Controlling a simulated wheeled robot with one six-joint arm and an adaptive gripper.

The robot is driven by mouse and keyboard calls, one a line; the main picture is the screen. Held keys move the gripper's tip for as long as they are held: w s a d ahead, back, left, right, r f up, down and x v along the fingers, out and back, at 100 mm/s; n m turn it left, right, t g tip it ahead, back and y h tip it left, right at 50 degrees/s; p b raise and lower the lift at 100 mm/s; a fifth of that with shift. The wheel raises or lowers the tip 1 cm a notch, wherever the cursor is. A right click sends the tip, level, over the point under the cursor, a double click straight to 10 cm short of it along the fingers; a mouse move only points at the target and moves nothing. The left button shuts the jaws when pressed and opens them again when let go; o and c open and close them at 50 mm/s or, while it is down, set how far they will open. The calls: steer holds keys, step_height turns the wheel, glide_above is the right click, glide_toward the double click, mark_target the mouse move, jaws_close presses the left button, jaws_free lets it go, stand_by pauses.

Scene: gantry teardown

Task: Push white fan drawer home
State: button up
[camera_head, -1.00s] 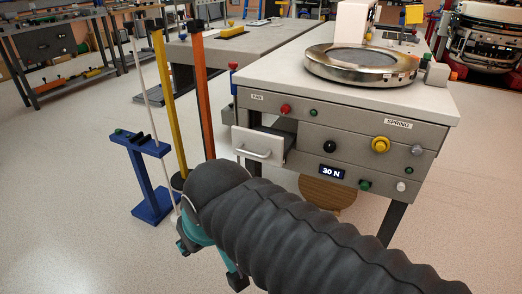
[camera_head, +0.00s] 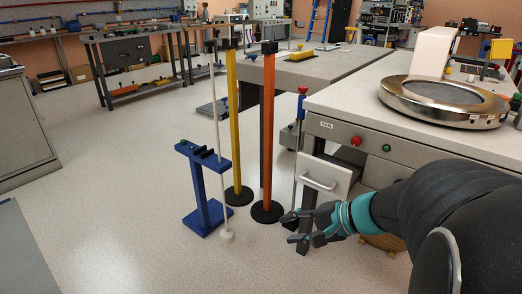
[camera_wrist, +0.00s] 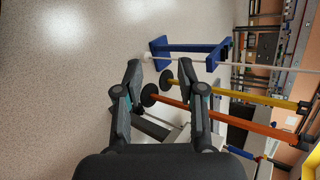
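The white fan drawer (camera_head: 322,185) sticks out from the left end of the grey workbench, under a small "FAN" label. It has a white bar handle (camera_head: 318,184) on its front. My gripper (camera_head: 298,228) is below and slightly left of the drawer front in the head view, apart from the handle. Its fingers are spread and nothing is between them. In the wrist view my gripper (camera_wrist: 164,75) also shows open, with the drawer partly hidden between and behind the fingers.
An orange post (camera_head: 268,130) and a yellow post (camera_head: 232,130) on black bases stand left of the drawer. A blue stand (camera_head: 203,190) with a white rod is farther left. A steel ring (camera_head: 440,100) lies on the workbench top. Open floor lies at the front left.

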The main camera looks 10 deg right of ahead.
steer(key=w+d+m+t, duration=0.4)
steer(key=d+m, duration=0.1)
steer(key=d, duration=0.3)
steer(key=m+t+h, duration=0.3)
steer(key=m+t, duration=0.1)
glide_toward(318, 185)
steer(key=x, duration=1.1)
steer(key=shift+w+a+f+p, duration=0.1)
steer(key=shift+w+a+p, duration=0.05)
steer(key=shift+w+p, duration=0.25)
jaws_close()
